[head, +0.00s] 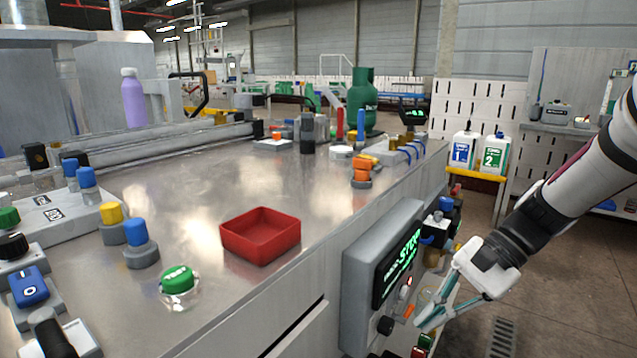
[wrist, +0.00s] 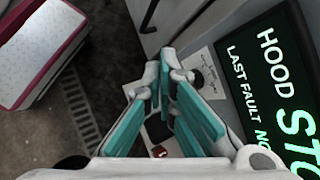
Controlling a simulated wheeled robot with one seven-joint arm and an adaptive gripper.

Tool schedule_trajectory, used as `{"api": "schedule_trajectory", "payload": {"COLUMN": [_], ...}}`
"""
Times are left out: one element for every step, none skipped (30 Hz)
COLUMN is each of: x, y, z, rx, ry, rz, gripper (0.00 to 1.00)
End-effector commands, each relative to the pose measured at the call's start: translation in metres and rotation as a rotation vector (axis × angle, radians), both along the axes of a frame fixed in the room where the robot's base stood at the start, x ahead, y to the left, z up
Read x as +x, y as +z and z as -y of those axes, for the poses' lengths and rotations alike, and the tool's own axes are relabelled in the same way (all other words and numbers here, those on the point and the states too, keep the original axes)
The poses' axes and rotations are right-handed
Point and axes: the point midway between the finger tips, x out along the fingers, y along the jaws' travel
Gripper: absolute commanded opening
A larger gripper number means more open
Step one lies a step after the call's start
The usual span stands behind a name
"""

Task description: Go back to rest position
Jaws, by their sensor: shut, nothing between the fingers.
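My gripper (head: 432,318) is at the right in the head view, low beside the front face of the metal workbench. Its teal-lined fingers, also in the wrist view (wrist: 165,80), are shut with nothing between them. It is close to the grey control panel (head: 350,280), whose dark screen (head: 397,262) shows green text. In the wrist view the screen (wrist: 270,75) reads "HOOD", "STO" and "LAST FAULT NO". The fingers hide part of the panel's lower controls, and I cannot tell whether they touch it.
Several coloured knobs are at the left. Two white jugs (head: 478,150) stand on a yellow shelf behind my arm. The floor (head: 560,290) at the right is mostly open.

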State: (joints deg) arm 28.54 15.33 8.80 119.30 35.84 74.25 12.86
Motion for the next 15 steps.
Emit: {"api": "schedule_trajectory", "payload": {"x": [-0.016, -0.024, -0.036, -0.046, -0.055, -0.067, -0.076, -0.085, -0.097, -0.107, -0.116, -0.128, -0.137, -0.146, -0.158], "y": [0.012, 0.017, 0.023, 0.027, 0.032, 0.037, 0.041, 0.044, 0.048, 0.051, 0.053, 0.056, 0.058, 0.060, 0.062], "z": [-0.007, -0.010, -0.013, -0.016, -0.018, -0.020, -0.022, -0.023, -0.024, -0.024, -0.025, -0.025, -0.025, -0.024, -0.023], "rx": [-0.043, -0.068, -0.098, -0.122, -0.143, -0.174, -0.197, -0.219, -0.248, -0.270, -0.291, -0.319, -0.340, -0.361, -0.389], "ry": [0.057, 0.089, 0.130, 0.161, 0.191, 0.233, 0.263, 0.291, 0.331, 0.360, 0.389, 0.426, 0.454, 0.482, 0.517], "rz": [0.031, 0.047, 0.066, 0.081, 0.097, 0.117, 0.133, 0.148, 0.170, 0.185, 0.200, 0.222, 0.239, 0.254, 0.275], "gripper": [0.00, 0.00, 0.00, 0.00, 0.00, 0.00, 0.00, 0.00, 0.00, 0.00, 0.00, 0.00, 0.00, 0.00, 0.00]}}
